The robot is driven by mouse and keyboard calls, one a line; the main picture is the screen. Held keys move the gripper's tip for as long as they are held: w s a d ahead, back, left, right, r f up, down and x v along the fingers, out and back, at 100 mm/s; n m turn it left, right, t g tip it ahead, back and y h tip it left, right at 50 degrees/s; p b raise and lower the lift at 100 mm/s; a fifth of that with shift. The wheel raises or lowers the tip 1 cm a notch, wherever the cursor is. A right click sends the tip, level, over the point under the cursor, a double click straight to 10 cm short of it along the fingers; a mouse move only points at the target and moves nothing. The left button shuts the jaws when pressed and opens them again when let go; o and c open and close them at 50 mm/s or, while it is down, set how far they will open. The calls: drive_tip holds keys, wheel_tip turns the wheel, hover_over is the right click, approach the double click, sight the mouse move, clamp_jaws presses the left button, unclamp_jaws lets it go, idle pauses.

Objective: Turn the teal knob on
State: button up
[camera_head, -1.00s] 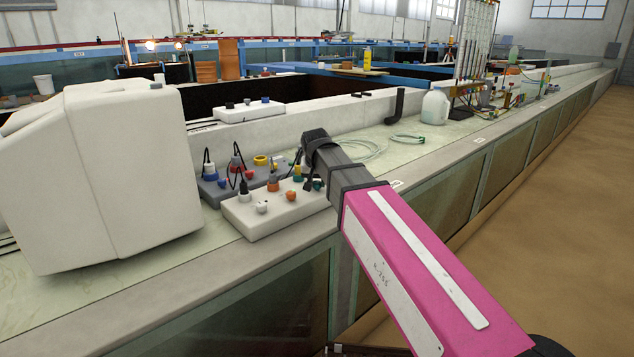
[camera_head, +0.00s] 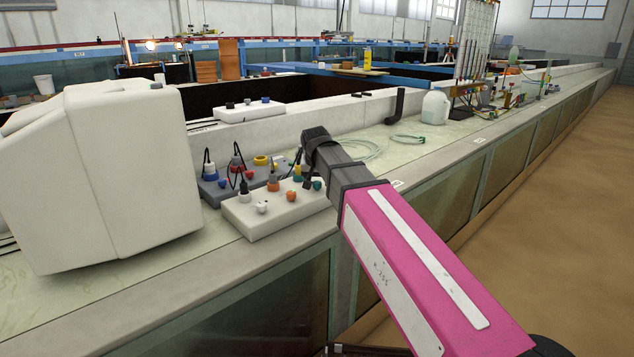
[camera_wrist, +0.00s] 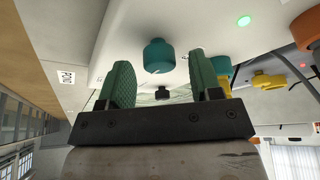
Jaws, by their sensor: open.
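The teal knob (camera_wrist: 158,56) sticks out of a white control box (camera_wrist: 150,20) in the wrist view. It appears in the gap between the two green-padded fingers of my gripper (camera_wrist: 163,83), which is open and holds nothing. I cannot tell how far the fingertips are from the knob. In the head view the teal knob (camera_head: 318,184) is at the right end of the white box (camera_head: 255,222), next to an orange knob (camera_head: 292,196). My dark wrist is just above and behind it there, and the fingers are mostly hidden.
A grey box (camera_head: 212,188) with several knobs and cables stands behind the white box. Another teal knob (camera_wrist: 217,66) and a yellow knob (camera_wrist: 268,80) show nearby in the wrist view. A large white case (camera_head: 110,180) stands at left. Coiled hose (camera_head: 365,150) lies beyond my wrist.

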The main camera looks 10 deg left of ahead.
drive_tip(key=v, duration=1)
drive_tip(key=shift+s, duration=0.1)
drive_tip(key=shift+s, duration=0.1)
